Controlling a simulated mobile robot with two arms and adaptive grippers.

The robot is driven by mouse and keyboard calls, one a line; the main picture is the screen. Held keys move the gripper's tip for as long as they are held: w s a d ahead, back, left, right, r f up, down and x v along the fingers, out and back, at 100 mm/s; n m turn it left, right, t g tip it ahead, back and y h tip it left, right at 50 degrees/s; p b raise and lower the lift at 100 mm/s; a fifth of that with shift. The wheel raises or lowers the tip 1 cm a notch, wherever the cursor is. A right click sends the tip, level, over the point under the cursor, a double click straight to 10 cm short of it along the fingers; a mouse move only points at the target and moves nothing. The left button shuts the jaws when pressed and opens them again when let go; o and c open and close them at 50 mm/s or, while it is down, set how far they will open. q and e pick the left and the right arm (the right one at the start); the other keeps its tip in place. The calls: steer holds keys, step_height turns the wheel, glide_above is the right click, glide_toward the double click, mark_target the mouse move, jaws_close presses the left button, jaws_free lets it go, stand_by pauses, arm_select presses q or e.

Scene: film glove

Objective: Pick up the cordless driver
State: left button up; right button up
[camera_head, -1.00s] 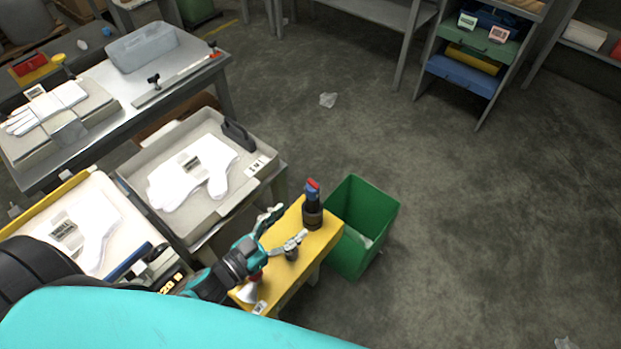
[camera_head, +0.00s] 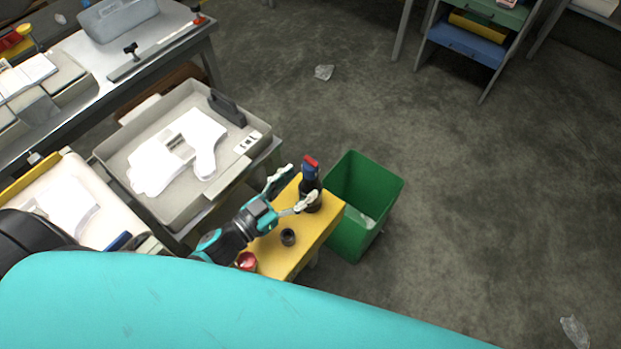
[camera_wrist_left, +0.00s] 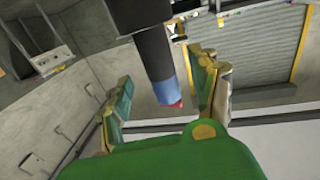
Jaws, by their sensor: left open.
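The cordless driver (camera_head: 311,186) appears to be the upright dark item with a blue upper part and a red top, standing at the far end of a yellow stool (camera_head: 272,257). My left gripper (camera_head: 291,192) is open, with its fingers pointing at the driver. One finger is beside the driver's lower body and the other is to its left. In the left wrist view the driver (camera_wrist_left: 158,68) appears upside down, between the open fingers (camera_wrist_left: 170,92). I cannot tell whether a finger touches it. My right gripper is not in view.
A small dark cup (camera_head: 288,237) and a red item (camera_head: 246,261) stand on the stool near my left arm. A green bin (camera_head: 375,190) stands right of the stool. A grey tray (camera_head: 120,160) with white gloves (camera_head: 180,150) is on the left. The floor at right is mostly clear.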

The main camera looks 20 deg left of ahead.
mark_target(305, 181)
arm_select(q)
steer(key=x, duration=0.4)
steer(key=shift+w+d, duration=0.1)
steer(key=shift+w, duration=0.05)
jaws_close()
